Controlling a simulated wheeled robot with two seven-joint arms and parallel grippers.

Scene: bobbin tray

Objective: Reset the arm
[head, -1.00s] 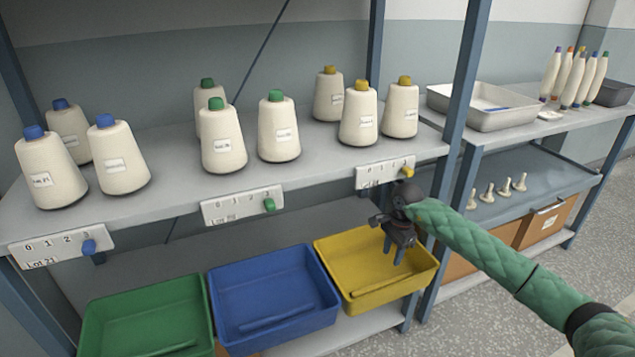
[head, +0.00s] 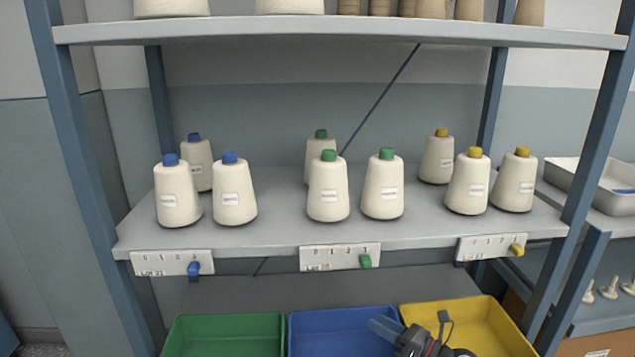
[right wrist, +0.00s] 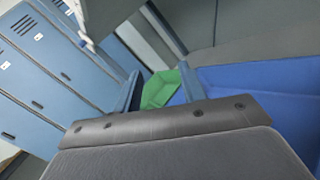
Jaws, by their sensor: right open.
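My right gripper (head: 384,326) is low in the head view, in front of the blue bin (head: 310,325) and the yellow bin (head: 485,325). Its two blue-grey fingers stand apart with nothing between them in the right wrist view (right wrist: 161,86). Most of the right arm is below the head picture's edge. My left gripper is in neither view.
Cones with blue (head: 178,200), green (head: 328,195) and yellow (head: 467,190) caps stand on the middle shelf (head: 280,236). Slider plates hang on its front edge. A green bin (head: 225,330) is at lower left. A metal tray (head: 590,185) is at right.

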